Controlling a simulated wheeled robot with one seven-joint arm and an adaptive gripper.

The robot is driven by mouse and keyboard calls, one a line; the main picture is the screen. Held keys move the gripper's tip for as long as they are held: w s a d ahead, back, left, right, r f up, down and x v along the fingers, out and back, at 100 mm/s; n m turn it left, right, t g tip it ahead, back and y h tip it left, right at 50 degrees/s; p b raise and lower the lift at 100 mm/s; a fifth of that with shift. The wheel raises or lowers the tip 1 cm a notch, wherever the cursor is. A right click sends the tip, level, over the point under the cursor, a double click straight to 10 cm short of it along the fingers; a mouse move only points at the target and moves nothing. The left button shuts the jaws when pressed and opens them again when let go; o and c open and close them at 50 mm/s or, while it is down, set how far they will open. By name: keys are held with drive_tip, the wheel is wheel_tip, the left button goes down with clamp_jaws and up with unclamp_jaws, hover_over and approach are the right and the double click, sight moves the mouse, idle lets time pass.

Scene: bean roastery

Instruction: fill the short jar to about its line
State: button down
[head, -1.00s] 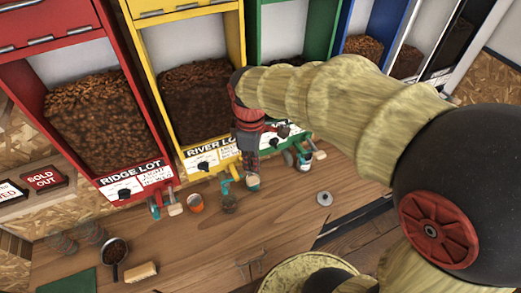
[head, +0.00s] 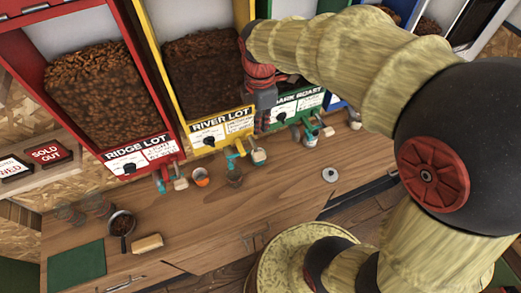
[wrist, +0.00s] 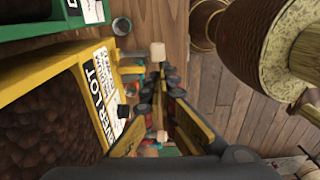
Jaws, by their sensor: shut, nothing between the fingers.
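Two clear glass jars (head: 66,213) stand at the far left, faint against the wood. My gripper (head: 262,130) is shut and empty, in front of the River Lot label, just above that dispenser's wooden-ended lever (head: 258,156). In the wrist view my shut fingers (wrist: 160,85) lie beside the wooden knob (wrist: 157,52); whether they touch it I cannot tell. The fingers hide part of the spout area.
Red Ridge Lot (head: 120,165) and green Dark Roast (head: 296,110) dispensers flank River Lot.

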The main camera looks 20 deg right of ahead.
drive_tip(key=p, duration=0.2)
approach(261, 161)
drive_tip(key=f, duration=0.2)
drive_tip(key=w+f, duration=0.1)
drive_tip(key=f, duration=0.2)
drive_tip(key=shift+w+d+f, duration=0.1)
drive_tip(key=shift+d+f, duration=0.05)
drive_tip(key=shift+f, duration=0.1)
drive_tip(key=shift+b, duration=0.3)
drive_tip(key=shift+f+t+b, duration=0.35)
drive_tip(key=shift+t+b, duration=0.05)
drive_tip(key=shift+b, duration=0.3)
drive_tip(key=shift+f, duration=0.15)
drive_tip(key=f+t+b, duration=0.1)
drive_tip(key=b, duration=0.2)
drive_tip(key=s+f+t+b, duration=0.1)
drive_tip(key=f+b, duration=0.1)
drive_tip(key=b, duration=0.2)
drive_tip(key=shift+t, duration=0.4)
drive_tip(key=f+t+b, duration=0.1)
drive_tip(key=b, duration=0.2)
drive_tip(key=shift+t, duration=0.3)
drive_tip(key=shift+f+b, duration=0.2)
drive_tip(key=shift+b, duration=0.3)
drive_tip(key=shift+f, duration=0.2)
idle(3.1)
